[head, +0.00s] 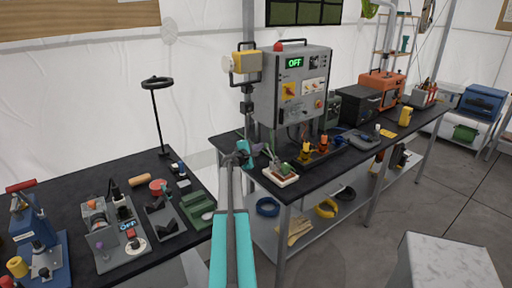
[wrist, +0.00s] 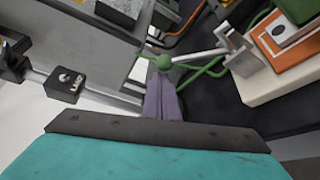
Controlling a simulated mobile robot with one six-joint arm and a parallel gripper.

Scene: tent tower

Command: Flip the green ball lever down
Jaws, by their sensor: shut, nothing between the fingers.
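The green ball (wrist: 164,62) shows in the wrist view just beyond my fingertips. A pale metal rod (wrist: 198,55) runs from it to the right, toward a grey metal bracket (wrist: 238,58). My gripper (wrist: 163,85) has its purple fingers shut with nothing between them. The tips look very close to the ball; I cannot tell if they touch it. In the head view my gripper (head: 247,160) is beside the lower left of the grey control box (head: 270,95), whose display (head: 295,62) reads OFF. The ball is too small to make out surely there.
A small white-based board (head: 281,175) sits on the black table (head: 350,165) just right of my gripper. Orange-and-black parts (head: 306,150) stand behind it. A second bench (head: 75,185) on the left holds several devices. Green cables (wrist: 205,72) run near the ball.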

